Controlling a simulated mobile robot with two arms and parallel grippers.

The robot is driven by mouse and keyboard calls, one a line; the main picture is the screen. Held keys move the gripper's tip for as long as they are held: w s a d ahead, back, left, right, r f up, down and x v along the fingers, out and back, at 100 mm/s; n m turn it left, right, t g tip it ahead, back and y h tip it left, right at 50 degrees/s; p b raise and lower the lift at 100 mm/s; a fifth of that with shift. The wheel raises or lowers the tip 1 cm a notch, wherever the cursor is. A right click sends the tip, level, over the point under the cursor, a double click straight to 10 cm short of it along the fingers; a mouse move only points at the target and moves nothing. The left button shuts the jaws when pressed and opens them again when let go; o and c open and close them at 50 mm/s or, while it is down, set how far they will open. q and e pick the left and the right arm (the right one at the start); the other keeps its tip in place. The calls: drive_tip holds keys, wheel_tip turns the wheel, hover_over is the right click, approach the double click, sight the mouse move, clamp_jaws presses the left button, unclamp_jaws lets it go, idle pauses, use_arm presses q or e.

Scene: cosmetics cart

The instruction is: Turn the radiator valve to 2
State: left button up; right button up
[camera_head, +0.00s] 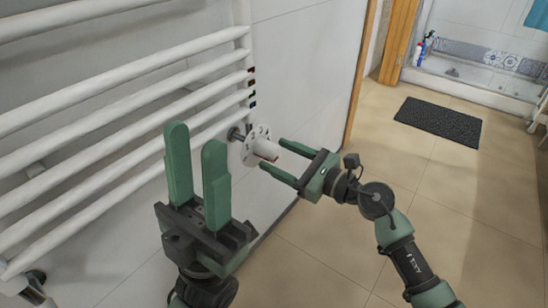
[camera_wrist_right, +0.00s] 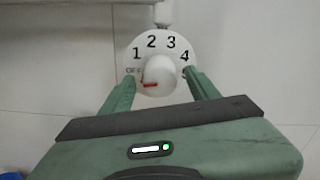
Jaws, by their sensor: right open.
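The white radiator valve (camera_head: 256,141) is at the right end of the towel radiator. The right wrist view shows its round dial (camera_wrist_right: 152,41), with OFF, 1, 2, 3 and 4 readable and the number after 4 partly hidden. My left gripper (camera_head: 195,138) is open and empty, fingers pointing up, in front of the radiator bars.
White radiator bars (camera_head: 110,92) run along the tiled wall at the left. A wooden door frame (camera_head: 362,70) stands beyond the valve. A dark mat (camera_head: 439,121) lies on the beige floor, which is otherwise clear at right.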

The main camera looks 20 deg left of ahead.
drive_tip(key=shift+x, duration=0.9)
